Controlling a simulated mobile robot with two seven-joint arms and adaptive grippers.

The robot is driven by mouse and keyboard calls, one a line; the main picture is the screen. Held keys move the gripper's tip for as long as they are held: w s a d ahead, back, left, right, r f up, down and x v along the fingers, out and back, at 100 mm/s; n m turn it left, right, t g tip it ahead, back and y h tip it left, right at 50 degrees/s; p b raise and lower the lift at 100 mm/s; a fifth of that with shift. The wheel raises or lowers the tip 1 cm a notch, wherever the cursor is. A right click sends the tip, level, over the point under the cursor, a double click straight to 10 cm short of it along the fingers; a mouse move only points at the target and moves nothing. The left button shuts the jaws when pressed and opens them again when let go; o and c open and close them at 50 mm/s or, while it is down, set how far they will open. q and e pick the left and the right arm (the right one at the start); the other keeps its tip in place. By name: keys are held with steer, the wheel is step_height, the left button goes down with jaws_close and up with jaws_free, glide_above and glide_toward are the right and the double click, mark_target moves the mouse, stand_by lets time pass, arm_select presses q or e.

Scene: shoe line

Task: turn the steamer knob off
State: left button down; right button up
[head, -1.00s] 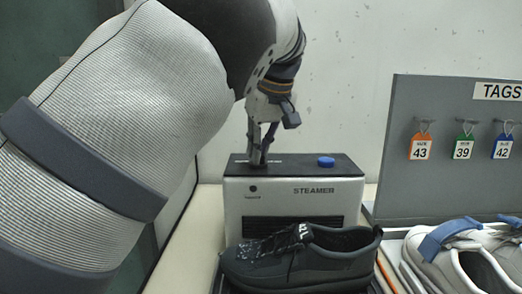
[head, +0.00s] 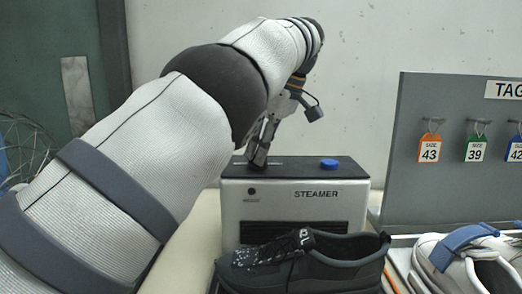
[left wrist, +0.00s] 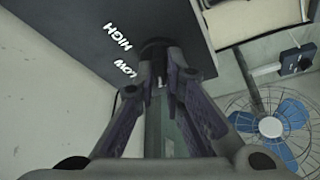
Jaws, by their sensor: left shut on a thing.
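The steamer (head: 295,208) is a light box with a dark top, standing behind a dark shoe. My left gripper (head: 257,160) comes down on the left part of its top. In the left wrist view the gripper (left wrist: 162,75) is shut on a dark round knob (left wrist: 155,46) on the steamer's dark top (left wrist: 90,20). White HIGH and LOW labels lie beside the knob. The fingers hide part of the knob, and I cannot tell its setting. A blue button (head: 329,163) is on the right of the top. My right gripper is not in view.
The dark shoe (head: 310,265) sits close in front of the steamer. A grey tag board (head: 430,190) with hanging size tags and a white shoe (head: 470,262) with a blue strap are at right. A blue-bladed fan (left wrist: 270,127) shows in the left wrist view.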

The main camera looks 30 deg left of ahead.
arm_select(q)
steer(key=shift+f, duration=0.15)
steer(key=c, duration=1.7)
jaws_free()
